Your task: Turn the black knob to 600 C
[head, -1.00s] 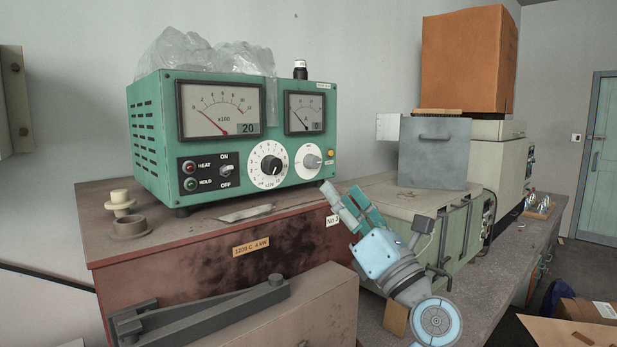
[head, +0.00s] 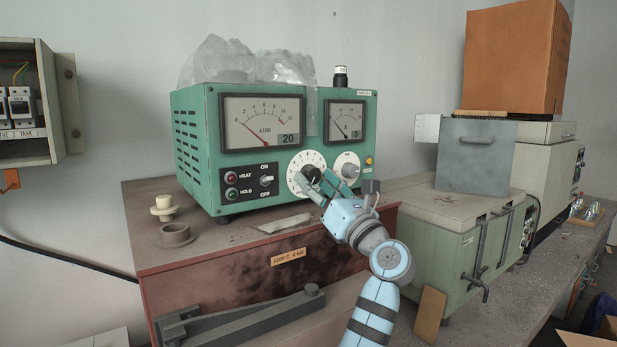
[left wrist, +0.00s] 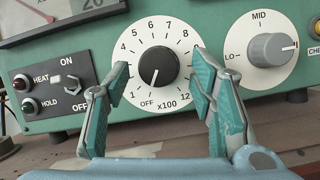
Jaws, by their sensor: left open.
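The black knob (head: 311,173) sits on a white dial on the front of the green control box (head: 196,148). In the left wrist view the black knob (left wrist: 159,66) has its white pointer line down, slightly left, toward OFF. The dial (left wrist: 159,33) is numbered 1 to 12 and marked x100. My left gripper (head: 318,180) is open in front of the dial. In the left wrist view its fingers (left wrist: 161,66) stand either side of the knob, apart from it. I cannot tell how deep they reach. My right gripper is not in view.
A grey knob (left wrist: 272,49) on a LO-MID dial is close right of the right finger. The HEAT/HOLD lamps and ON/OFF switch (head: 266,181) are left of the dial. The large meter (head: 262,122) displays 20.

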